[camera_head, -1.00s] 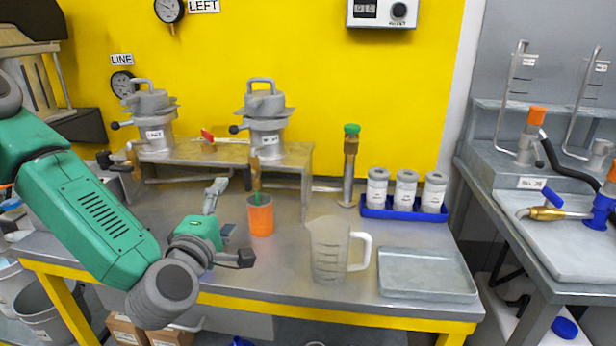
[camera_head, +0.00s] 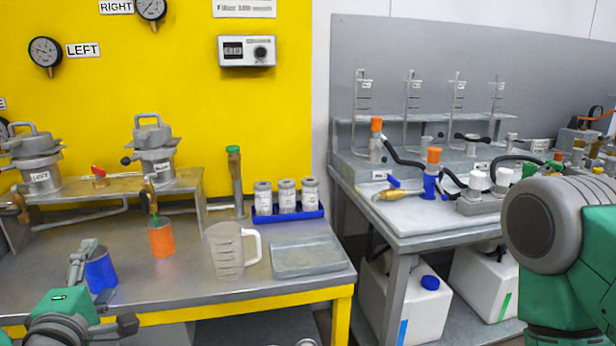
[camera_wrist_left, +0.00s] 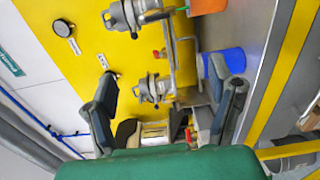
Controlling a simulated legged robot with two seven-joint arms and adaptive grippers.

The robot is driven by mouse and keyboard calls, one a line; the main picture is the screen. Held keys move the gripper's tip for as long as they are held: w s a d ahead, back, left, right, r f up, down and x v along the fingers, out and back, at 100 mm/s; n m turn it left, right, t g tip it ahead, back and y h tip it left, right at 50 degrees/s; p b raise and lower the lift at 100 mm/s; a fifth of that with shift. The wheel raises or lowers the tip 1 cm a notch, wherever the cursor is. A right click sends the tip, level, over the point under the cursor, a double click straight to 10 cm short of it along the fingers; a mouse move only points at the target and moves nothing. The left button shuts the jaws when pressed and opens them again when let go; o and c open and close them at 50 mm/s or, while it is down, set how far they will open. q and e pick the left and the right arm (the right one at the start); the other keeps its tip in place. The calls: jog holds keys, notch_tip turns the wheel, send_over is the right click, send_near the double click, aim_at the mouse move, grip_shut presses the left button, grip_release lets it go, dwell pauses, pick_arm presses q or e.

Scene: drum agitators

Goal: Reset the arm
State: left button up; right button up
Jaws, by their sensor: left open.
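My left gripper (camera_head: 103,294) is at the lower left of the head view, its two fingers spread apart with nothing held between them. It also shows in the left wrist view (camera_wrist_left: 163,95), with the fingers wide apart. A blue cup (camera_head: 100,272) stands on the bench just beyond the gripper and is partly covered by it. In the left wrist view the blue cup (camera_wrist_left: 236,60) shows behind the right-hand finger. A link of my right arm (camera_head: 560,230) fills the right edge of the head view. My right gripper is out of view.
An orange cup (camera_head: 161,241), a clear measuring jug (camera_head: 226,255), a metal tray (camera_head: 305,258) and a blue rack (camera_head: 290,215) with white-labelled jars stand on the steel bench. Two drum agitators (camera_head: 155,150) (camera_head: 38,165) sit behind. A second bench (camera_head: 430,228) with hoses is at right.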

pick_arm(q)
jog(key=s+d+f+m+g+h, duration=0.35)
jog(key=d+f+m, duration=0.2)
jog(key=f, duration=0.35)
jog(key=s+d+f+m+g+h, duration=0.35)
jog(key=f+m, duration=0.25)
jog(key=f, duration=0.4)
jog(key=s+a+f+m+g+y, duration=0.1)
jog(key=s+f+m+g, duration=0.4)
jog(key=s, duration=0.5)
jog(key=s+f+m+g+y, duration=0.1)
jog(key=s+f+m+g, duration=0.3)
jog(key=s+f, duration=0.5)
jog(key=shift+s+a+m+g+y, duration=0.4)
jog(key=shift+s+m, duration=0.15)
jog(key=shift+s, duration=0.7)
pick_arm(e)
jog(key=shift+s+d, duration=0.1)
jog(key=shift+s, duration=0.1)
pick_arm(q)
jog(key=shift+w+f, duration=0.1)
jog(key=shift+w, duration=0.05)
